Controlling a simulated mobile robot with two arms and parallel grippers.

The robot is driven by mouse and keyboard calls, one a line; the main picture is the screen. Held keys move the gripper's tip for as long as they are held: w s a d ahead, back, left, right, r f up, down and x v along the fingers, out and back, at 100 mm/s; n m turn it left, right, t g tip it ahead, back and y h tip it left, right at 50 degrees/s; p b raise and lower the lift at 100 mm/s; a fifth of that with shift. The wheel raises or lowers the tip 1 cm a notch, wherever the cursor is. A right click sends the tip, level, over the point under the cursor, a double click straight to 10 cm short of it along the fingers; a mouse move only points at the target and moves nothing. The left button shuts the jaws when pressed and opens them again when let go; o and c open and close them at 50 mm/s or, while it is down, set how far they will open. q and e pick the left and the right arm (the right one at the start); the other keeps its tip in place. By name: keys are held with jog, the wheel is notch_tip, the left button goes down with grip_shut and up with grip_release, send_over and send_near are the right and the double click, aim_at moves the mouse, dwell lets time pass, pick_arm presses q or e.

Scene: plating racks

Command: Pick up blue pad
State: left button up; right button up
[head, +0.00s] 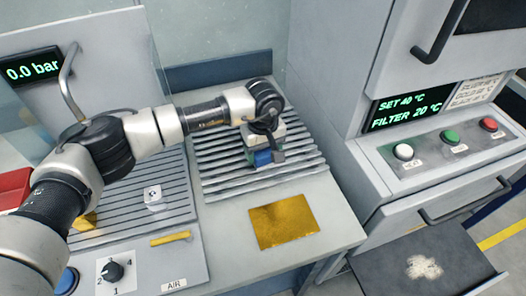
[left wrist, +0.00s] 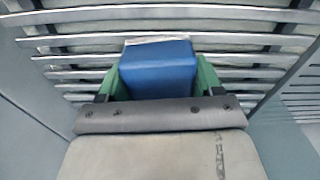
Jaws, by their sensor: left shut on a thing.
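The blue pad (left wrist: 157,70) is a small block held between the green fingers of my left gripper (left wrist: 160,84) in the left wrist view. In the head view the blue pad (head: 263,158) shows below my left gripper (head: 264,150), over the slatted rack at the back of the bench. The gripper is shut on the pad. I cannot tell whether the pad touches the slats. My right gripper is in neither view.
The slatted rack (head: 222,178) lies around the pad. A yellow plate (head: 284,222) is on the bench in front. A panel with a dial (head: 113,271) is at the lower left. A cabinet with buttons (head: 450,138) stands at the right.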

pick_arm(q)
jog(key=shift+r, duration=0.1)
jog(key=shift+r+b, duration=0.35)
jog(key=shift+r, duration=0.25)
jog(key=r, duration=0.1)
jog(key=r+b, duration=0.1)
jog(key=shift+d+r, duration=0.2)
jog(key=shift+r, duration=0.2)
jog(key=d+r+b, duration=0.3)
jog(key=d+r, duration=0.3)
jog(key=d, duration=0.5)
jog(key=shift+d+r, duration=0.2)
jog(key=shift+r, duration=0.2)
